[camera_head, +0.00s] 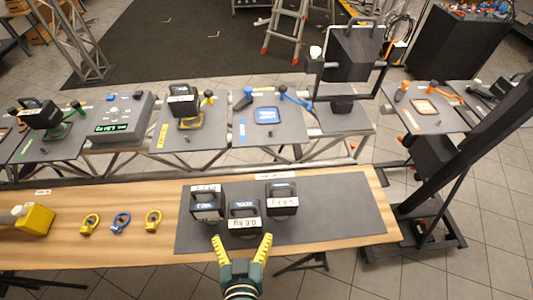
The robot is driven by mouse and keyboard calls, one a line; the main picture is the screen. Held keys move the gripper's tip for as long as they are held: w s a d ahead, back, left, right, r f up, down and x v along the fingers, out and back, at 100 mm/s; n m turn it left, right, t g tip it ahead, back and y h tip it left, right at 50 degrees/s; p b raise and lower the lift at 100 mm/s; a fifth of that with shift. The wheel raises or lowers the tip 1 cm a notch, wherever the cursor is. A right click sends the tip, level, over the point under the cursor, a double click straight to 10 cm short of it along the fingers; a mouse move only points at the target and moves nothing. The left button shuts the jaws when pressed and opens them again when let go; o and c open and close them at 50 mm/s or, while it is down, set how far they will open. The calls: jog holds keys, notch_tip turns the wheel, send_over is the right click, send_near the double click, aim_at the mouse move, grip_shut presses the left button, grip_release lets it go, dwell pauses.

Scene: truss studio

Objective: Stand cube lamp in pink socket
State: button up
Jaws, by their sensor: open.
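Three black cube lamps with white labels stand on a dark mat (335,220) on the wooden table: a left one (207,201), a middle one (244,216) nearer me, and a right one (282,198). Which one the task means cannot be told. My gripper (242,242) has yellow fingers spread wide, empty, just on the near side of the middle lamp. No socket is clearly pink. On the truss panels behind, a blue-framed socket (266,116) and an orange-red-framed socket (424,107) show empty.
Other black lamps sit over a yellow socket (184,100) and a green socket (39,113). A grey box with a green display (124,118) stands between them. A large black floodlight (354,53) rises at the back right. Yellow and blue rings (121,221) lie left of the mat.

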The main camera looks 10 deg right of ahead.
jog(key=w+d+r+t, duration=0.1)
jog(key=d+r+t, duration=0.1)
jog(key=r, duration=0.8)
jog(key=w+d+r+t, duration=0.2)
jog(key=d+r+t, duration=0.1)
jog(key=r, duration=0.7)
jog(key=w+d+r+t, duration=0.1)
jog(key=d+r+t, duration=0.1)
jog(key=r, duration=0.9)
jog(key=shift+w+d+m+t, duration=0.3)
jog(key=shift+d, duration=0.1)
jog(key=s+r, duration=0.1)
jog(key=r, duration=0.1)
jog(key=s+d+r+t, duration=0.1)
jog(key=r, duration=0.2)
jog(key=s+r+n+t, duration=0.1)
jog(key=r, duration=0.1)
jog(key=shift+d+r, duration=0.35)
jog(key=shift+d, duration=0.05)
jog(key=c, duration=1)
